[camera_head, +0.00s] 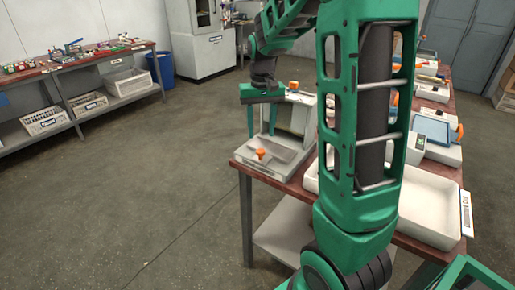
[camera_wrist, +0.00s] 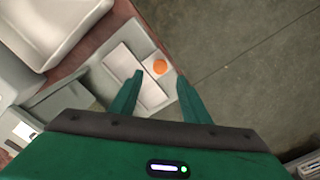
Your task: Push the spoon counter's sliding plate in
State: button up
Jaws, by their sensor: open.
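The spoon counter (camera_head: 307,101) is a pale grey machine with an upright frame, standing on the near left end of the red-brown table. Its flat grey sliding plate (camera_head: 282,152) extends from the base toward the near left, with an orange knob (camera_head: 261,153) close by. My gripper (camera_head: 261,134) points down above the plate, fingers apart and empty. In the wrist view the plate (camera_wrist: 125,64) and the knob (camera_wrist: 160,67) lie beyond my open fingertips (camera_wrist: 160,76), with the knob between them in the picture. I cannot tell the exact height of the fingertips above the plate.
A large white tray (camera_head: 434,203) stands at the table's right, partly behind my arm. Other devices (camera_head: 432,130) line the table farther back. A workbench (camera_head: 80,58) with crates and a blue bin (camera_head: 160,68) stand at the left. The floor (camera_head: 140,180) left of the table is clear.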

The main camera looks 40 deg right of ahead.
aim_at(261, 150)
notch_tip(261, 150, down, 7)
jog(key=shift+f, duration=0.15)
dwell(0.4)
grip_shut()
